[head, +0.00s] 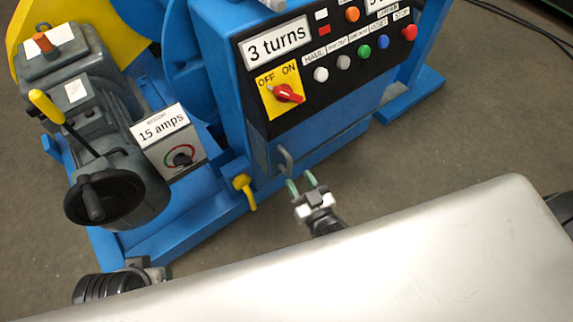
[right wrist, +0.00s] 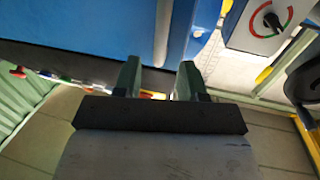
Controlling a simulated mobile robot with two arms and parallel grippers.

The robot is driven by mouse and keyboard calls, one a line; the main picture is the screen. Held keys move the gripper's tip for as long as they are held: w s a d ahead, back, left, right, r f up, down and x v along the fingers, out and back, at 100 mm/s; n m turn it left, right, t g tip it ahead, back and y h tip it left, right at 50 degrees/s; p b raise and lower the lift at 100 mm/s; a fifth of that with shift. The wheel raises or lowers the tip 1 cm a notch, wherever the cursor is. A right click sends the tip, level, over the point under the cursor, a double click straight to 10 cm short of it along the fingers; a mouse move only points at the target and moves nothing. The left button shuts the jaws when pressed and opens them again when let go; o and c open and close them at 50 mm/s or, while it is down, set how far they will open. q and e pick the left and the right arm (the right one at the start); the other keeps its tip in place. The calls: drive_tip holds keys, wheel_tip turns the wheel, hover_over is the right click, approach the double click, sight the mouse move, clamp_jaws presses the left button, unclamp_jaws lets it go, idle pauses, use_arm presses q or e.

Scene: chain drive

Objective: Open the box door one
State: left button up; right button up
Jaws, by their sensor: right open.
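The blue box (head: 215,90) carries a black control panel, and a grey handle (head: 285,158) is fixed low on its front. The door's outline is hard to make out. My right gripper (head: 302,183) is open, its greenish fingers pointing at the box just below and right of the handle. No object shows held in it. In the right wrist view the open fingers (right wrist: 159,78) face the blue surface (right wrist: 95,30). A grey strip (right wrist: 163,30) shows between and beyond them; I cannot tell if it is the handle. My left gripper's fingers are not visible.
A yellow lever (head: 244,188) sticks out left of the handle. A grey motor with a black handwheel (head: 103,197) and a "15 amps" box (head: 168,143) stand left. The panel has a red switch (head: 287,94) and several buttons. Bare floor (head: 430,150) lies right.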

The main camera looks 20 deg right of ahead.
sight(291, 166)
drive_tip(key=w, duration=0.4)
drive_tip(key=w+a+b, duration=0.1)
drive_tip(key=w, duration=0.1)
drive_tip(key=shift+w, duration=0.15)
clamp_jaws()
